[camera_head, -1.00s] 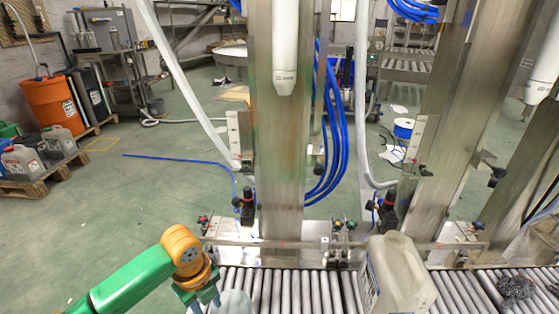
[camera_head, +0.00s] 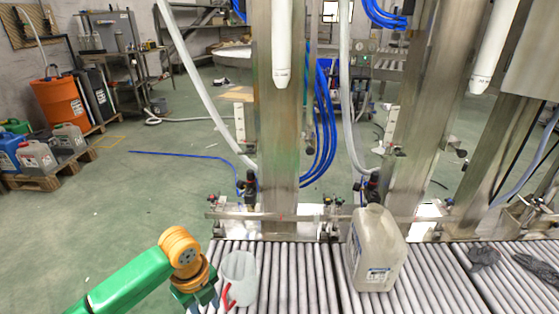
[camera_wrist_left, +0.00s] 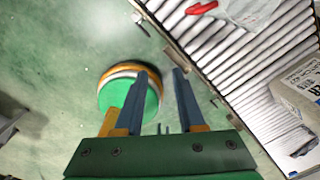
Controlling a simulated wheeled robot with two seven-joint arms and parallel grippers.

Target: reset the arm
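My left arm comes in from the left in the head view, green with an orange wrist. Its gripper (camera_head: 203,299) is low over the left end of the roller conveyor, just left of a translucent container (camera_head: 239,270). The left wrist view shows the two dark fingers (camera_wrist_left: 160,76) apart with nothing between them. They point toward the green floor beside the conveyor edge. My right arm and right gripper are not in view.
A red-handled item (camera_head: 228,296) lies by the container. A beige jug (camera_head: 376,250) stands upright on the conveyor (camera_head: 300,280). Dark crumpled items (camera_head: 483,257) lie at right. Steel columns (camera_head: 271,120) rise behind the conveyor. Open floor (camera_head: 150,195) lies at left.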

